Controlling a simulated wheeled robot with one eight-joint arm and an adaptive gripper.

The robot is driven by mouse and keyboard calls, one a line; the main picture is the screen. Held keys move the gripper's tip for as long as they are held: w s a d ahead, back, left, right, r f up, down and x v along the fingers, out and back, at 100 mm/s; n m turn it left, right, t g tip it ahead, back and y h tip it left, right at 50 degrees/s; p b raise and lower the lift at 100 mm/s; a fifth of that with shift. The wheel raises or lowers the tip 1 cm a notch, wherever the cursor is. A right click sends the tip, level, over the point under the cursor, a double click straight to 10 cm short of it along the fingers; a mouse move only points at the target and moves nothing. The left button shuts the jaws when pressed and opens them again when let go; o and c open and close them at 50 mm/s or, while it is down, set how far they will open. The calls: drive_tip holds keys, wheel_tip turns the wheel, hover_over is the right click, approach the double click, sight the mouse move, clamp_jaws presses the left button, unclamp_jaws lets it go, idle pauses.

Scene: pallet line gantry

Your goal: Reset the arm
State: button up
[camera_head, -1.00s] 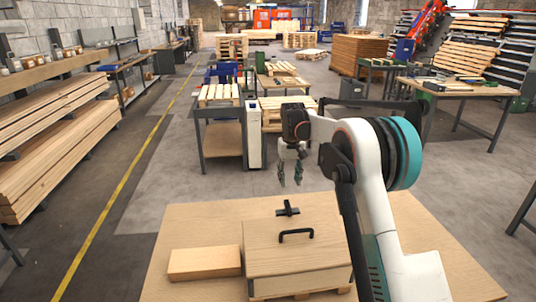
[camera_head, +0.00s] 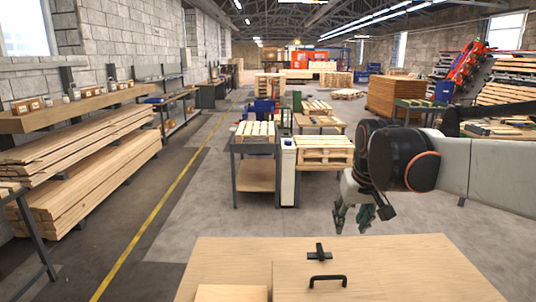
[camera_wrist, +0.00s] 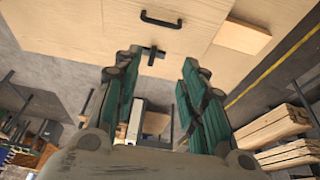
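My gripper (camera_head: 352,217) hangs at the right of the head view, above the floor just past the far edge of the wooden table. It is empty. In the wrist view its green-padded fingers (camera_wrist: 157,100) stand apart with a clear gap between them. A wooden box with a black handle (camera_head: 328,281) sits on the table, its lower part cut off by the picture's edge. The handle also shows at the top of the wrist view (camera_wrist: 161,19). A black T-shaped piece (camera_head: 319,253) stands behind the handle. My gripper touches none of these.
A plain wooden block (camera_head: 231,293) lies left of the box on the wooden table (camera_head: 225,257). Workbenches with pallets (camera_head: 325,150) stand beyond the table. Stacked planks (camera_head: 85,180) line the left wall. The grey floor left of the benches is clear.

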drive_tip(key=s+f+t, duration=0.1)
drive_tip(key=s+f, duration=0.2)
drive_tip(key=s, duration=0.7)
drive_tip(key=s+f+t, duration=0.2)
drive_tip(key=s+f, duration=0.2)
drive_tip(key=s, duration=0.7)
drive_tip(key=shift+s+f, duration=0.2)
drive_tip(key=shift+s, duration=0.1)
